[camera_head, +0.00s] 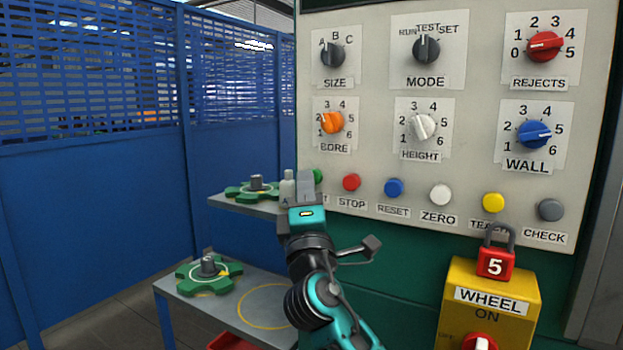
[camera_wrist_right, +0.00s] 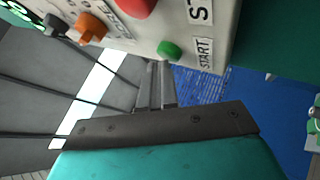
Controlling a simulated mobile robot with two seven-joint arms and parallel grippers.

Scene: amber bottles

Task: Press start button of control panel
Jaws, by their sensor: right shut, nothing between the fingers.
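The control panel (camera_head: 380,100) is a pale board with knobs above a row of coloured buttons. The green start button (camera_head: 319,176) is at the left end of that row, partly hidden by my right gripper (camera_head: 306,180). In the right wrist view the green button (camera_wrist_right: 168,50) sits beside the word START, just beyond the tips of my shut, empty right gripper (camera_wrist_right: 160,65). The fingers look close to the button; I cannot tell whether they touch it. My left gripper is not in view.
A red stop button (camera_head: 351,182) is just right of the green one. A yellow wheel box (camera_head: 490,290) with a red padlock (camera_head: 495,263) stands lower right. Grey shelves (camera_head: 250,285) with green star-shaped parts (camera_head: 208,282) are at left, before a blue fence (camera_head: 90,200).

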